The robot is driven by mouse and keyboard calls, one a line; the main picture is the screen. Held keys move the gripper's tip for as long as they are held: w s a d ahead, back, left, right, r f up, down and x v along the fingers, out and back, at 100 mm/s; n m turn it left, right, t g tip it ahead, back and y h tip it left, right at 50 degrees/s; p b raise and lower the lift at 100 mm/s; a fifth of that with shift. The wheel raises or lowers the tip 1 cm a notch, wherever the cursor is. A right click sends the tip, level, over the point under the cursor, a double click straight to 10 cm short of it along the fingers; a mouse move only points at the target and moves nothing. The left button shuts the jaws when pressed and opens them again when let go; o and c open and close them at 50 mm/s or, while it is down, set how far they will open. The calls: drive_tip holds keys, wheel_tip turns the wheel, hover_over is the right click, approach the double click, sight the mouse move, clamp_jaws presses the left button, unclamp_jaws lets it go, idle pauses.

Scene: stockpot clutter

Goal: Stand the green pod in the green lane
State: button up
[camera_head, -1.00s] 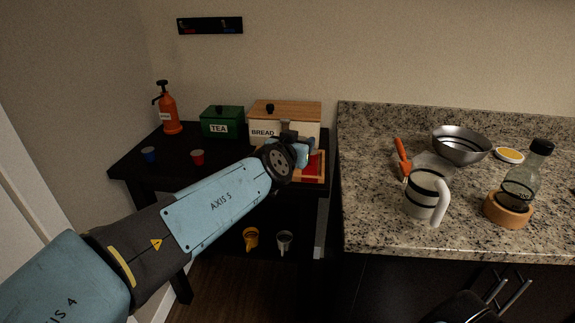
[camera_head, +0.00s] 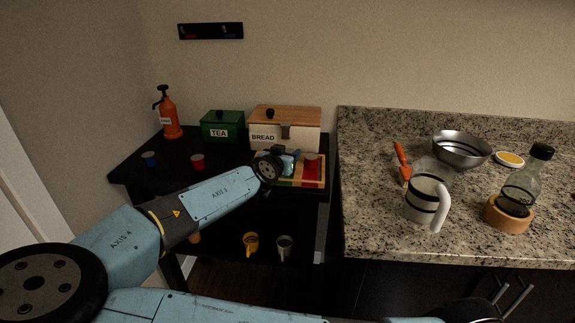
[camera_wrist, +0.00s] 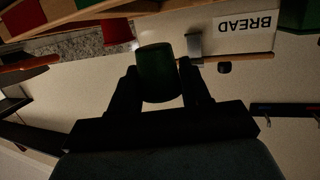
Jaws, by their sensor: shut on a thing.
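A dark green pod (camera_wrist: 158,75) is between the two fingers of my gripper (camera_wrist: 160,90) in the wrist view, which shows the scene upside down. The fingers are shut on its sides. In the head view my gripper (camera_head: 289,162) is over the left part of a wooden lane tray (camera_head: 322,180), in front of the bread box; I cannot make out the pod there. The tray has coloured lanes, with green (camera_head: 285,184) at its front edge. A red pod (camera_head: 311,168) stands at the tray's right. The wrist view does not clearly show whether the green pod touches the tray.
The bread box (camera_head: 264,137) and green tea box (camera_head: 222,127) stand behind. A blue cup (camera_head: 149,158), a red cup (camera_head: 197,162) and an orange spray bottle (camera_head: 168,115) are on the dark table's left. A granite counter (camera_head: 372,220) with a pitcher (camera_head: 424,200) is to the right.

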drive_tip(key=shift+w+f, duration=0.25)
drive_tip(key=shift+f, duration=0.05)
drive_tip(key=shift+w+a+f, duration=0.1)
drive_tip(key=shift+w+f, duration=0.05)
drive_tip(key=shift+f, duration=0.8)
drive_tip(key=shift+w+a+f, duration=0.1)
drive_tip(key=shift+f, duration=0.85)
drive_tip(key=o, duration=1)
drive_tip(key=shift+f, duration=0.1)
drive_tip(key=shift+s, duration=0.1)
drive_tip(key=v, duration=1.1)
drive_tip(key=shift+s+r, duration=0.35)
drive_tip(key=shift+a, duration=0.15)
